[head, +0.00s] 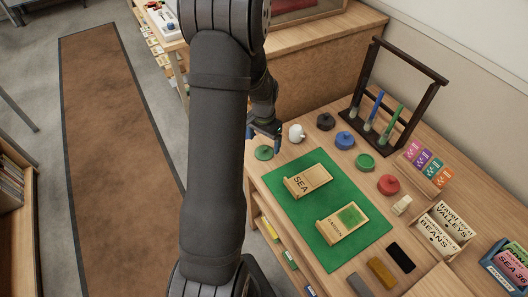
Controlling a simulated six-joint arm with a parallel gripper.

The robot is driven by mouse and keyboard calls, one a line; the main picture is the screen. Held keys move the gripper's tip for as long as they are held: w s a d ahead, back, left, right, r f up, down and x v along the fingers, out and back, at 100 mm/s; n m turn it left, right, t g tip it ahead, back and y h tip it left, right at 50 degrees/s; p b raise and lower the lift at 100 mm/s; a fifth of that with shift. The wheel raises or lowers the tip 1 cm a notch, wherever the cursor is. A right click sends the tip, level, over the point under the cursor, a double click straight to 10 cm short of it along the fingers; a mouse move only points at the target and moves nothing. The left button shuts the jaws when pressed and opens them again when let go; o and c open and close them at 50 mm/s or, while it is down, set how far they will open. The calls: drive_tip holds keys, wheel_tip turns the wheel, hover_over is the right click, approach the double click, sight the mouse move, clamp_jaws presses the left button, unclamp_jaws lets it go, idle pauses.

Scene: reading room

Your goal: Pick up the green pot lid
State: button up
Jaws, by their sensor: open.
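The green pot lid (264,153) is a small round disc with a raised knob. It lies on the wooden table near its left edge, just beyond the green mat (283,185). A green pot (365,162) stands to the right in a row of pots; it shows no knob on top. My gripper (264,140) is open, with its fingers pointing down, close to the lid and just behind it in the picture. Nothing shows between the fingers. I cannot tell its exact height above the table.
Black (325,121), blue (344,140) and red (388,184) pots stand farther right. A dark rack (404,110) holds pens behind them.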

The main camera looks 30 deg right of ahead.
sight(264, 147)
wheel_tip(264, 147, down, 4)
drive_tip(key=shift+f, duration=0.1)
drive_tip(key=shift+c, duration=0.2)
drive_tip(key=c, duration=1)
